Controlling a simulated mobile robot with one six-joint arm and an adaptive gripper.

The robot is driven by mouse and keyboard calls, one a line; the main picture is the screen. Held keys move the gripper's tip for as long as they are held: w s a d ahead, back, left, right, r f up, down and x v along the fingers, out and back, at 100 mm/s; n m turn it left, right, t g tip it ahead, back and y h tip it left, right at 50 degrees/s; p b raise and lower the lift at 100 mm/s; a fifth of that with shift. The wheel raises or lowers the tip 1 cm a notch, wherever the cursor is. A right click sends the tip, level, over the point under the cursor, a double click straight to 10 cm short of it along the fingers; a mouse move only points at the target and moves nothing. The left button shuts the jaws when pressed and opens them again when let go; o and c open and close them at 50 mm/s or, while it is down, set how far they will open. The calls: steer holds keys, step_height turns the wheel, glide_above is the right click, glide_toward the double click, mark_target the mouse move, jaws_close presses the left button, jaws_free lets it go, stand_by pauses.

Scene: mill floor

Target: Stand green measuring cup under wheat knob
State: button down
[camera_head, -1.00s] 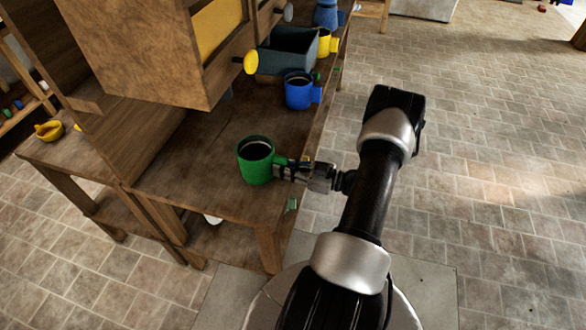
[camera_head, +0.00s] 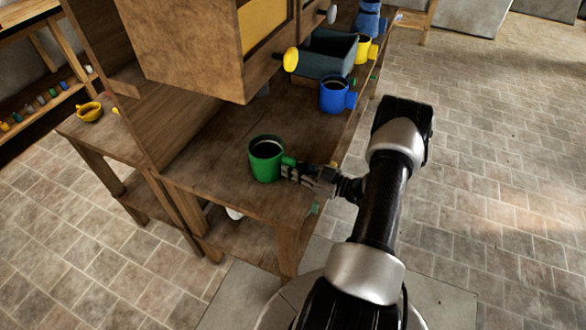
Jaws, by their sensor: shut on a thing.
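The green measuring cup (camera_head: 266,160) is upright, at or just above the wooden bench top (camera_head: 214,178); I cannot tell whether it touches. My gripper (camera_head: 292,170) is shut on its handle, from the cup's right side. A wooden hopper box (camera_head: 195,45) stands over the bench behind the cup. A yellow knob (camera_head: 291,60) sticks out from its right side, and a pale grey knob (camera_head: 332,14) sits farther back. I see no label showing which knob is for wheat. The cup is in front of the yellow knob, not beneath it.
A blue mug (camera_head: 335,96) and a dark grey bin (camera_head: 325,55) stand behind the cup on the bench. A yellow cup (camera_head: 364,49) and a blue container (camera_head: 370,18) are farther back. Bare bench top lies between green cup and blue mug. Tiled floor right is open.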

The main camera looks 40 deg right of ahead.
stand_by(0.4)
steer(key=c, duration=1.5)
jaws_free()
steer(key=shift+c, duration=0.2)
steer(key=v, duration=1.2)
